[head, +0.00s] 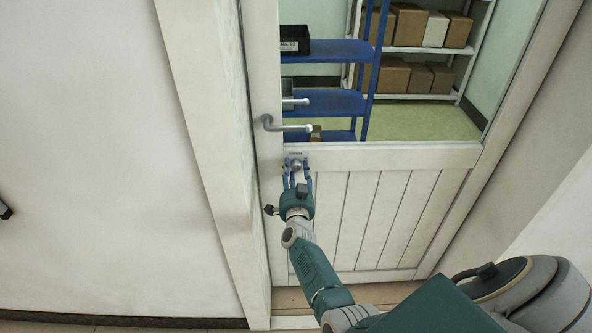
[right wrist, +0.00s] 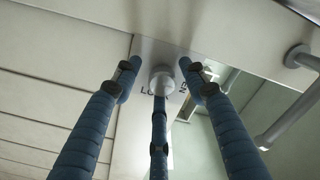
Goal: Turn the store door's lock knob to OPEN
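The store door (head: 395,156) is white, with a window above and a panelled lower half. Its small metal lock knob (head: 297,164) sits below the lever handle; in the right wrist view the round knob (right wrist: 162,80) is near the middle. Letters beside it are partly hidden, and I cannot read which way it is turned. My right gripper (head: 297,173) is at the knob with its blue fingers spread around it. In the right wrist view two fingertips stand apart from its sides, and the third overlaps its lower edge. My left gripper is not recognisable in view.
The lever handle (head: 286,126) sticks out just above my right gripper. The door frame (head: 215,120) and plain wall (head: 95,150) are on the left. Through the window stand blue shelves (head: 325,103) and boxes (head: 408,25). A dark item at the far left edge is unclear.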

